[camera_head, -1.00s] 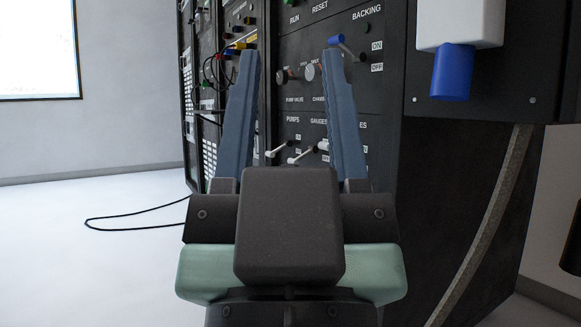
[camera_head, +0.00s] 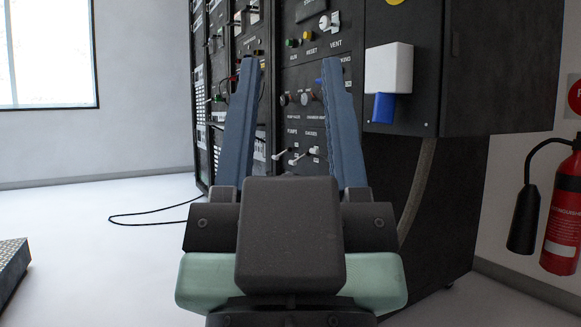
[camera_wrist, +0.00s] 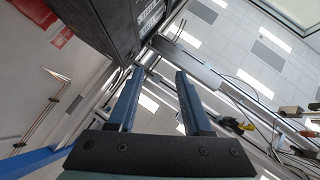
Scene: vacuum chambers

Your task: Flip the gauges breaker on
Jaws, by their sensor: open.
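The gauges breaker (camera_head: 297,159) is a small white lever under the GAUGES label, low on the black control panel (camera_head: 300,118). Another white lever (camera_head: 279,155) stands left of it under the PUMPS label. The levers show between my gripper's fingers in the head view, with the panel farther off behind them. My gripper (camera_head: 290,62) is open and empty. It also shows open in the wrist view (camera_wrist: 160,72), where the levers cannot be made out. I cannot tell the breaker's on or off position.
A white box with a blue part (camera_head: 388,68) juts out right of the panel. A fire extinguisher (camera_head: 563,215) hangs at the far right. A black cable (camera_head: 150,215) lies on the floor at left. A grey low block (camera_head: 12,262) is at the left edge; open floor lies between.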

